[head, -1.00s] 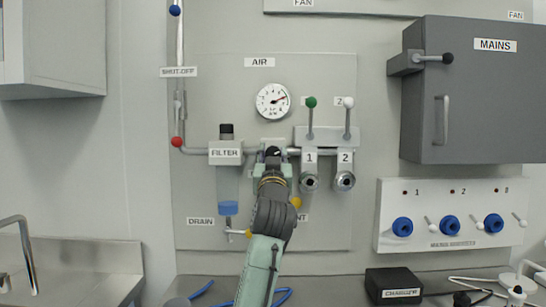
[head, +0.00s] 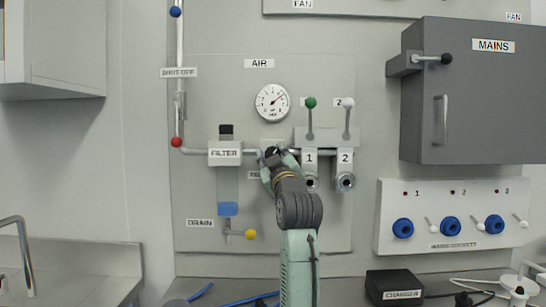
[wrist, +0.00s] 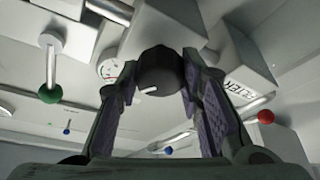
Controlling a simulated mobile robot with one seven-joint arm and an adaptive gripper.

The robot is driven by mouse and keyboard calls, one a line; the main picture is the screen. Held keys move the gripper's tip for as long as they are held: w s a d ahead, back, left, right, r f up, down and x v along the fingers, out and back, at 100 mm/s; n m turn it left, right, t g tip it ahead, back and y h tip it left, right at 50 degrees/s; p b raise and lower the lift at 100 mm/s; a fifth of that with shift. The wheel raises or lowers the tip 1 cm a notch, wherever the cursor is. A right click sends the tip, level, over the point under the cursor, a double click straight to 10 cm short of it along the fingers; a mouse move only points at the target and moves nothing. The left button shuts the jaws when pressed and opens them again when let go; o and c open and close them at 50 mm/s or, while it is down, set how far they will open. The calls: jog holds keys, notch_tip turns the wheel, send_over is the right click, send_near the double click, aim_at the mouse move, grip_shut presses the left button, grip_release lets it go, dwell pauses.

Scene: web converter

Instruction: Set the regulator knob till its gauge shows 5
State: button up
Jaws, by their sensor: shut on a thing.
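The regulator knob (wrist: 158,75) is dark and round with a white mark, and sits between my two fingers in the wrist view. My gripper (head: 271,157) is shut on it from the front, and in the head view it hides most of the regulator. The gauge (head: 272,102) is a round white dial above the regulator on the AIR panel. Its needle points up and to the right; the numbers are too small to read surely. Part of the gauge also shows in the wrist view (wrist: 107,69), left of the knob.
The filter (head: 225,153) is just left of my gripper. Two outlets with a green-tipped lever (head: 311,103) and a white-tipped lever (head: 348,102) are close on the right. A yellow drain handle (head: 250,234) is lower left. The grey MAINS box (head: 470,90) juts out farther right.

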dwell(0.4)
jog(key=o, duration=1.2)
jog(key=shift+c, duration=0.2)
jog(key=v, duration=1.2)
